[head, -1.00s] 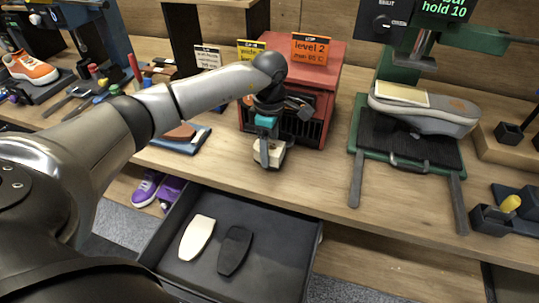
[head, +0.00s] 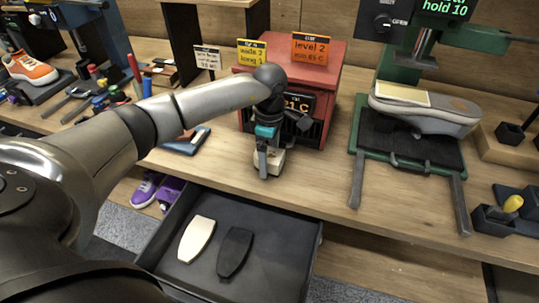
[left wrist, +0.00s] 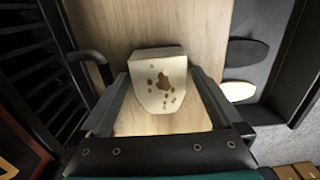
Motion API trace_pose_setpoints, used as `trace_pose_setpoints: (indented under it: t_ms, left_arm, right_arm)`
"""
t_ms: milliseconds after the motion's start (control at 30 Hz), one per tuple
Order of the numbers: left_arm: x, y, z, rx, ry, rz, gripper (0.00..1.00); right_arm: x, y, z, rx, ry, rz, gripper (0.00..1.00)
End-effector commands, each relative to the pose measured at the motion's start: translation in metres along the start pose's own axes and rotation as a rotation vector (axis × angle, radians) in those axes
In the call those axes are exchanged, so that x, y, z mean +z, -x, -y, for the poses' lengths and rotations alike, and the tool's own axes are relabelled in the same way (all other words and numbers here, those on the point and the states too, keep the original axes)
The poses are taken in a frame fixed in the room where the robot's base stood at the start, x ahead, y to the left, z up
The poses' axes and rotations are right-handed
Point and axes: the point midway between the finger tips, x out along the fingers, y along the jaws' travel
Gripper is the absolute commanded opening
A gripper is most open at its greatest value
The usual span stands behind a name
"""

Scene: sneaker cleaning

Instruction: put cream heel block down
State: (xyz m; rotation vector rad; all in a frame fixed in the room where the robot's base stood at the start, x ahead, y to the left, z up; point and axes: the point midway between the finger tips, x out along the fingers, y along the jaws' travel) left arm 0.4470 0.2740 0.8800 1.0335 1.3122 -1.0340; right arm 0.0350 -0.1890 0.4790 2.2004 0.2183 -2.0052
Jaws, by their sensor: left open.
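The cream heel block (head: 277,158) rests on the wooden bench in front of the red heater box. In the left wrist view the block (left wrist: 160,80) has brown spots on its face. My left gripper (head: 264,162) is at the block, and its fingers hide part of it in the head view. In the left wrist view the gripper (left wrist: 158,88) is open, with one finger on each side of the block. My right gripper is not in view.
The red heater box (head: 310,80) stands just behind the gripper. An open dark drawer (head: 290,235) below the bench edge holds a cream insole (head: 197,238) and a black insole (head: 234,252). A green press (head: 390,130) with a grey sneaker stands to the right, with bare bench between.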

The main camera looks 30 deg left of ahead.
Motion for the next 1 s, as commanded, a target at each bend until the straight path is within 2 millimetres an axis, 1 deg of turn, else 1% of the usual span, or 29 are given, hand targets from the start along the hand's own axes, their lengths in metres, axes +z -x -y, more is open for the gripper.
trace_pose_setpoints:
  t_ms: [100, 167, 267, 500, 600, 700, 833, 1000]
  left_arm:
    - [0.000, 0.003, 0.000, 0.000, 0.000, 0.000, 1.00]
    - [0.000, 0.009, -0.001, 0.002, 0.000, 0.000, 1.00]
    - [0.000, 0.026, -0.001, 0.004, -0.001, 0.001, 1.00]
    - [0.000, 0.080, -0.001, 0.005, -0.001, 0.001, 1.00]
    - [0.000, 0.098, -0.001, 0.004, -0.001, 0.000, 1.00]
    - [0.000, 0.112, -0.001, 0.003, 0.000, 0.000, 1.00]
    - [0.000, 0.121, 0.000, 0.001, 0.001, 0.001, 1.00]
    - [0.000, 0.124, 0.000, -0.001, 0.000, 0.000, 1.00]
  right_arm:
    - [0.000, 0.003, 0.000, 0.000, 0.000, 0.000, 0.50]
    - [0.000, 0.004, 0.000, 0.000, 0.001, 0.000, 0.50]
    - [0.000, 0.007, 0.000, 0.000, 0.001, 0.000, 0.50]
    - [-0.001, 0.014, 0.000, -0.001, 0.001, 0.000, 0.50]
    - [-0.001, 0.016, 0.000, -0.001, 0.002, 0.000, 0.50]
    - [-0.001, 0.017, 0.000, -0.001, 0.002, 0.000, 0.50]
    - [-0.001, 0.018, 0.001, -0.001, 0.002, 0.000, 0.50]
    - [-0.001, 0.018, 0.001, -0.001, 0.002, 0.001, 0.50]
